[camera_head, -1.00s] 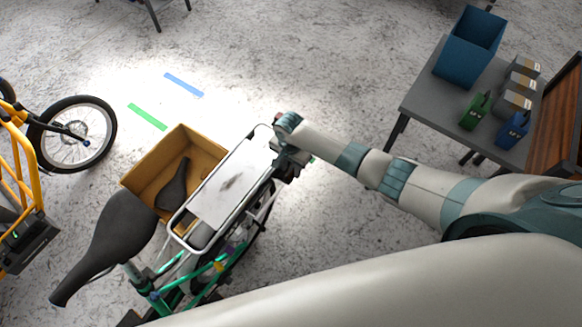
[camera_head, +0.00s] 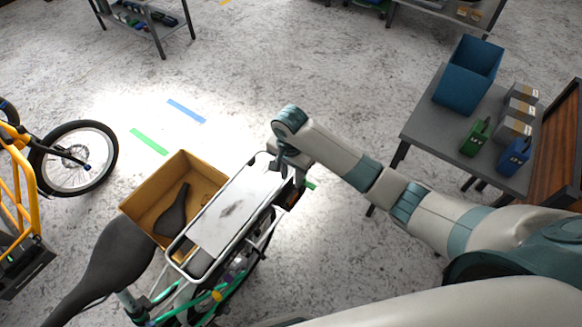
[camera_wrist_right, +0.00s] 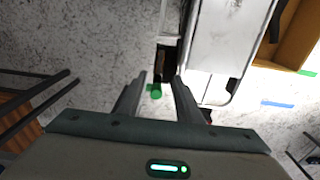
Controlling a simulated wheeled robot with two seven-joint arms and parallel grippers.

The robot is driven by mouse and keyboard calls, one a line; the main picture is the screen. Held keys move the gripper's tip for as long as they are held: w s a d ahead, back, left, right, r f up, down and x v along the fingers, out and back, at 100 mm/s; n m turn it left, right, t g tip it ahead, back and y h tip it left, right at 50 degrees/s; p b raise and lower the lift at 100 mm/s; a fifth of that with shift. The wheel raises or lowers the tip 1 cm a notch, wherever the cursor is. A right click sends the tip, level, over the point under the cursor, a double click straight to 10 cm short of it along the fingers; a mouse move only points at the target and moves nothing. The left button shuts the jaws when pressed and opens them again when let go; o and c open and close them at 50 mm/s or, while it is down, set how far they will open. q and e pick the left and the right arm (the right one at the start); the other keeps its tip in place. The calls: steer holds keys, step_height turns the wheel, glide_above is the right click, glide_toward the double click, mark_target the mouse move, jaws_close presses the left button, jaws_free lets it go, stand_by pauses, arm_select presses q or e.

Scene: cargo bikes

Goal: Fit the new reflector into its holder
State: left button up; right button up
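The green cargo bike's rear rack (camera_head: 236,213) has a pale plate on top and also shows in the right wrist view (camera_wrist_right: 215,50). My right gripper (camera_head: 285,168) is at the rack's far right end. In the right wrist view its two fingers (camera_wrist_right: 160,80) stand apart, open, with nothing clearly held. A dark, narrow part (camera_wrist_right: 162,62) shows between and beyond the fingertips, beside the rack; I cannot tell whether it is the holder. A small green piece (camera_wrist_right: 155,91) shows below it. A red bit (camera_wrist_right: 209,114) shows by the right finger; I cannot tell whether it is the reflector. My left gripper is not in view.
A cardboard box (camera_head: 160,195) with a saddle inside is beside the rack. The bike's black saddle (camera_head: 105,262) is at the lower left. A grey table (camera_head: 425,125) holds a blue bin (camera_head: 466,78) and smaller boxes. A yellow bike (camera_head: 20,190) stands at left.

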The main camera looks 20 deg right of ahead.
steer(key=shift+r, duration=2.5)
steer(key=shift+s+a, duration=0.1)
